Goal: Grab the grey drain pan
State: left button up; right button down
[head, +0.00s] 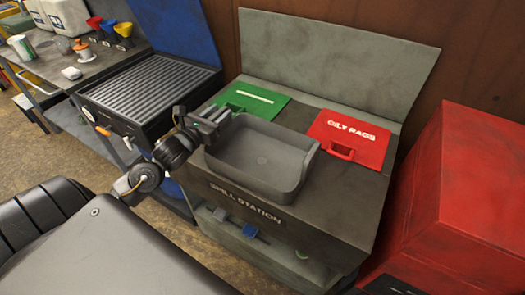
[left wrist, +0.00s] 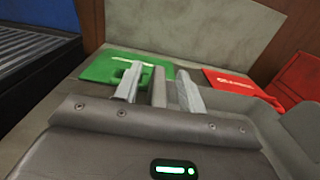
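The grey drain pan (head: 262,160) sits on top of the spill station, open side up, with a low notch in its right rim. My left gripper (head: 219,116) is at the pan's far left corner. In the left wrist view its two fingers (left wrist: 158,88) are spread apart, with a narrow grey strip, seemingly the pan's wall, between them. Neither finger clearly touches that strip. Part of the pan shows at the right of the left wrist view (left wrist: 302,122). My right gripper is in neither view.
On the spill station (head: 345,205), a green lid (head: 252,99) lies behind the pan and a red OILY RAGS lid (head: 347,138) to its right. A red cabinet (head: 450,190) stands at the right. A slatted black-topped bench (head: 150,88) stands at the left.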

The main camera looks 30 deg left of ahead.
pick_arm(q)
jog(key=shift+w, duration=0.25)
grip_shut()
dwell(0.7)
dwell(0.3)
jog(key=shift+r, duration=0.1)
